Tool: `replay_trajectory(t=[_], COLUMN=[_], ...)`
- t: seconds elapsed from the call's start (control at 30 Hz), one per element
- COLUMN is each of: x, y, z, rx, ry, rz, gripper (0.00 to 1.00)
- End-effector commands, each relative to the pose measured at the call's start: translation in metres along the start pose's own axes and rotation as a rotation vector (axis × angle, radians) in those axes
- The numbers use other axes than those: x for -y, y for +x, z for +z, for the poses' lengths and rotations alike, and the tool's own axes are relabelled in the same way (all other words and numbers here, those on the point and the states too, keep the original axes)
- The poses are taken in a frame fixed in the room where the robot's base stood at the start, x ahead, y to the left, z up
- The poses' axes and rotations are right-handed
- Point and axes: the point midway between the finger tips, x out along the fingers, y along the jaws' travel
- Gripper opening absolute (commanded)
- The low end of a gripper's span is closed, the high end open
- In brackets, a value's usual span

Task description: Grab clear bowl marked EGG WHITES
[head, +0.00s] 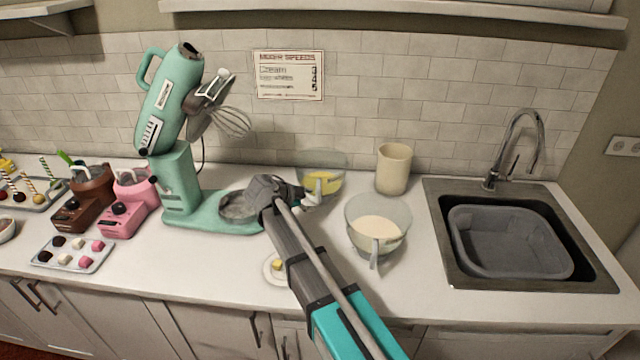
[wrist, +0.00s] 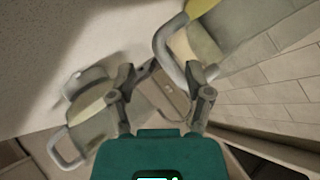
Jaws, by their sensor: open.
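Two clear bowls with handles stand on the counter. One bowl (head: 350,213) holds a pale cream-white content, and the other (head: 342,163) holds a yellow content, further back and left. I cannot read a mark on either. My gripper (head: 314,194) is open and empty, in front of the yellow-filled bowl and left of the pale-filled one. In the wrist view, the fingers (wrist: 164,84) are apart. A handled bowl with yellow in it (wrist: 205,45) shows at the top, and another handled bowl (wrist: 85,135) shows at the left. I cannot tell whether a finger touches either.
A beige canister (head: 393,169) stands behind the pale-filled bowl. A teal stand mixer (head: 174,180) is left of my gripper, and a sink (head: 510,240) is to the right. A small plate (head: 268,275) lies beside my arm. The counter right of my arm, at the front, is clear.

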Motion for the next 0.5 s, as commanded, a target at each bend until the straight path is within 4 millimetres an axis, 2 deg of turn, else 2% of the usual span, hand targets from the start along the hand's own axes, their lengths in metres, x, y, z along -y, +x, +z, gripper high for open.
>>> replay_trajectory(t=[0.3, 0.5], x=[0.000, 0.001], y=[0.034, 0.046], z=[0.003, 0.002], rx=[0.000, 0.001], ry=[0.001, -0.001], rz=[0.000, 0.000], gripper=[0.65, 0.65])
